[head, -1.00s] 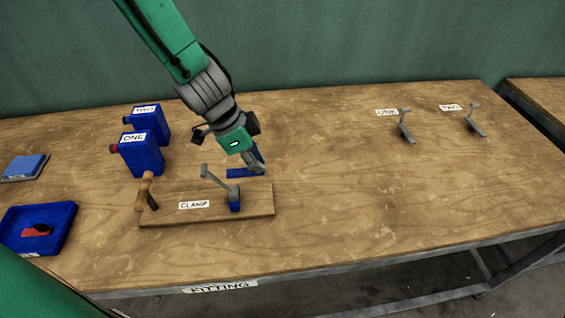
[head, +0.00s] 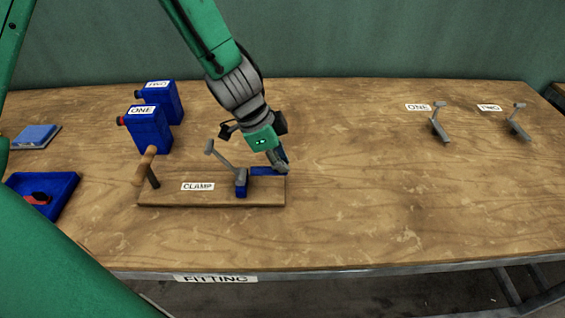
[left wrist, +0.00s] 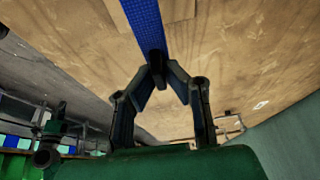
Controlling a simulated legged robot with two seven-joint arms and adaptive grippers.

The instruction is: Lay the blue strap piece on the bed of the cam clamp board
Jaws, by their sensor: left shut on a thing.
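The cam clamp board (head: 215,196) is a wooden plank labelled CLAMP, with a wooden handle (head: 148,166) at its left end. Its clamp has a tilted grey lever (head: 222,159) and a blue block (head: 241,182) beneath. My left gripper (head: 280,167) is shut on one end of the blue strap piece (head: 262,171), at the board's right end. The strap reaches left from the fingers towards the clamp; I cannot tell whether it touches the board. In the left wrist view the strap (left wrist: 143,22) runs away from the fingertips (left wrist: 160,72). My right gripper is not in view.
Two blue boxes labelled ONE (head: 148,131) and TWO (head: 167,98) stand behind the board. A blue tray (head: 62,192) with a red and black part lies at left. Grey levers ONE (head: 439,126) and TWO (head: 519,125) are far right. The table's middle right is clear.

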